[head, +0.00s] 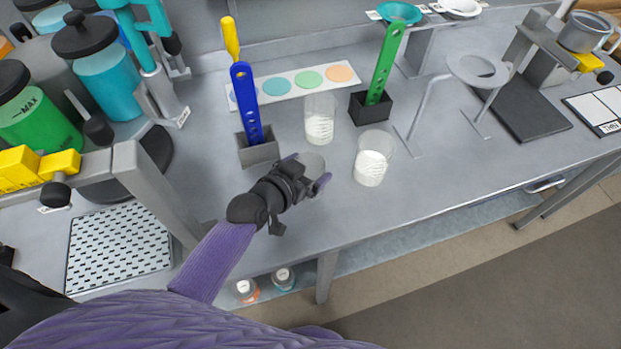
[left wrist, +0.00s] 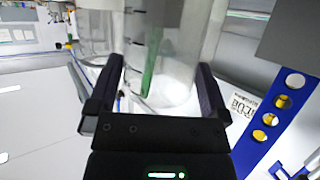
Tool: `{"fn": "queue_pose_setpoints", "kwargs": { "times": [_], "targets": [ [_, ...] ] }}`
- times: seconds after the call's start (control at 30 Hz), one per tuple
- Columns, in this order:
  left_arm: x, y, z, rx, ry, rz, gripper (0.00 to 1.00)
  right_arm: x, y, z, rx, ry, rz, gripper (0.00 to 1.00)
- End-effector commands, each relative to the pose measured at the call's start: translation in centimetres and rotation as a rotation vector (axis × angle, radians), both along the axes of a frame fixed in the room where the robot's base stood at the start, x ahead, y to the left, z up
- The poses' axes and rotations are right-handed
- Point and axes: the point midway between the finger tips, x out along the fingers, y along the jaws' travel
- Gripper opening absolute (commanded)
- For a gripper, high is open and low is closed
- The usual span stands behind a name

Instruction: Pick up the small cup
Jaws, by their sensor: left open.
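A small clear cup (head: 313,161) stands on the grey bench, partly hidden by my left gripper (head: 309,171). The gripper is open, with its fingers on either side of the cup. In the left wrist view, a clear cup wall with dark marks (left wrist: 165,55) shows between the two open fingers (left wrist: 157,72). I cannot tell whether either finger touches it. Two larger clear beakers with white contents stand nearby, one behind (head: 319,122) and one to the right (head: 371,162). My right gripper is not in view.
A blue perforated paddle (head: 246,100) stands in a grey holder (head: 258,151) left of the cup. A green paddle (head: 386,65) stands in a black holder (head: 371,107). A ring stand (head: 477,72) is farther right. The bench front is clear.

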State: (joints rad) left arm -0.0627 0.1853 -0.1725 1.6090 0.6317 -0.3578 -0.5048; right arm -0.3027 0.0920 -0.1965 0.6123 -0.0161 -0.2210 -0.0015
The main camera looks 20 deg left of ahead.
Motion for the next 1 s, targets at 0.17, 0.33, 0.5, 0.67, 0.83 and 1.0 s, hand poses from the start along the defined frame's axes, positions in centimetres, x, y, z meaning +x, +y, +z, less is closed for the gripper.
{"fn": "queue_pose_setpoints", "kwargs": {
  "times": [0.17,0.33,0.5,0.67,0.83,1.0],
  "targets": [
    [0.6,-0.2,-0.3,0.000,0.001,-0.001,1.00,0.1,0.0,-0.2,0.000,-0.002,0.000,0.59],
    [0.6,-0.2,-0.3,0.000,0.001,0.000,0.83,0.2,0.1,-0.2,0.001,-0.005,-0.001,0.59],
    [0.5,-0.2,-0.3,0.000,0.001,0.000,0.47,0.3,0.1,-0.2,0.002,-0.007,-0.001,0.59],
    [0.5,-0.2,-0.3,0.000,0.000,0.000,0.33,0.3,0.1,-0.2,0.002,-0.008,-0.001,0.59],
    [0.6,-0.2,0.7,-0.001,-0.002,-0.001,0.33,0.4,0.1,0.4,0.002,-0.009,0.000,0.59],
    [0.6,-0.2,5.5,-0.002,-0.005,0.000,0.33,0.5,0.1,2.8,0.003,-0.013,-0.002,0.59]
  ]
}}
